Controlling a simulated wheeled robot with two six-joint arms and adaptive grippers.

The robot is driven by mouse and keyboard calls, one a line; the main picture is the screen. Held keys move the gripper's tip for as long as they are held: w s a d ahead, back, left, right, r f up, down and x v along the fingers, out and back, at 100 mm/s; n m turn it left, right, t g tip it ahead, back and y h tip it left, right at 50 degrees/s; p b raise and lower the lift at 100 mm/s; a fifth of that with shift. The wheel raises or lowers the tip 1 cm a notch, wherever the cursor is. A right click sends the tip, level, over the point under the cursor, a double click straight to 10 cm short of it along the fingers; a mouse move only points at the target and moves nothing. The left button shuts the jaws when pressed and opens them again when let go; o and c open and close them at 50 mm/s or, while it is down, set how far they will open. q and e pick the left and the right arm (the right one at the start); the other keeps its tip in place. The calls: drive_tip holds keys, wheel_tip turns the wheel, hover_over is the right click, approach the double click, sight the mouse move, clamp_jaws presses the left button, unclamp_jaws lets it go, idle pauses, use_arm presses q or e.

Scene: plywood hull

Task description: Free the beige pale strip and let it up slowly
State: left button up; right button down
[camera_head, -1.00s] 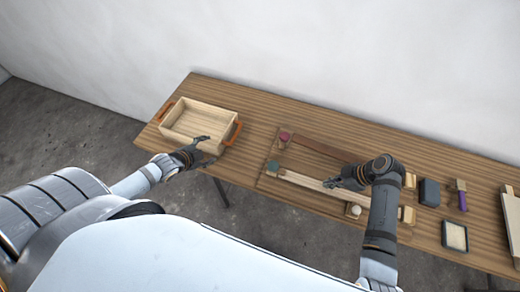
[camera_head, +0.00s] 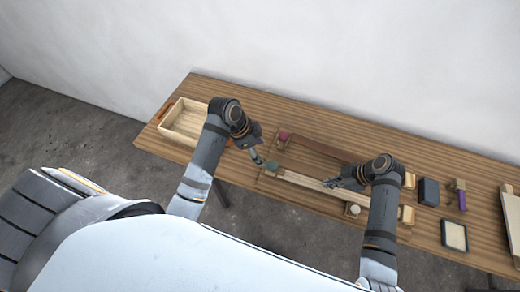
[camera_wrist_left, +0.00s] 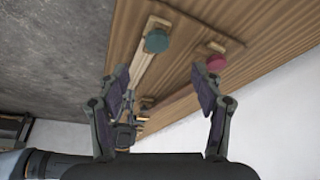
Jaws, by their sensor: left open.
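The beige pale strip (camera_head: 305,181) lies along the front of a board on the table, with a teal knob (camera_head: 272,165) at its left end. It also shows in the left wrist view (camera_wrist_left: 146,75), running away from the teal knob (camera_wrist_left: 157,40). My left gripper (camera_head: 259,159) is open and empty, just left of the teal knob; in the left wrist view its fingers (camera_wrist_left: 165,88) stand apart below the knob. My right gripper (camera_head: 334,184) is at the strip's right part; its fingertips are too small to tell whether they grip it.
A dark brown strip (camera_head: 322,148) with a pink knob (camera_head: 284,137) lies behind. A round pale knob (camera_head: 353,209) and wooden block (camera_head: 407,215) are near the right end. A wooden tray (camera_head: 172,122) stands left, partly hidden by my left arm. A dark block (camera_head: 429,191) and framed pad (camera_head: 454,235) lie right.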

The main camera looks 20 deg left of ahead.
sight(272, 166)
drive_tip(key=shift+a, duration=0.1)
use_arm(q)
drive_tip(key=x, duration=1.1)
drive_tip(key=shift+s+d+f, duration=0.15)
drive_tip(key=shift+d+f, duration=0.2)
drive_tip(key=shift+c, duration=0.3)
drive_tip(key=c, duration=1.2)
use_arm(e)
drive_tip(key=shift+f, duration=0.15)
drive_tip(key=shift+f, duration=0.6)
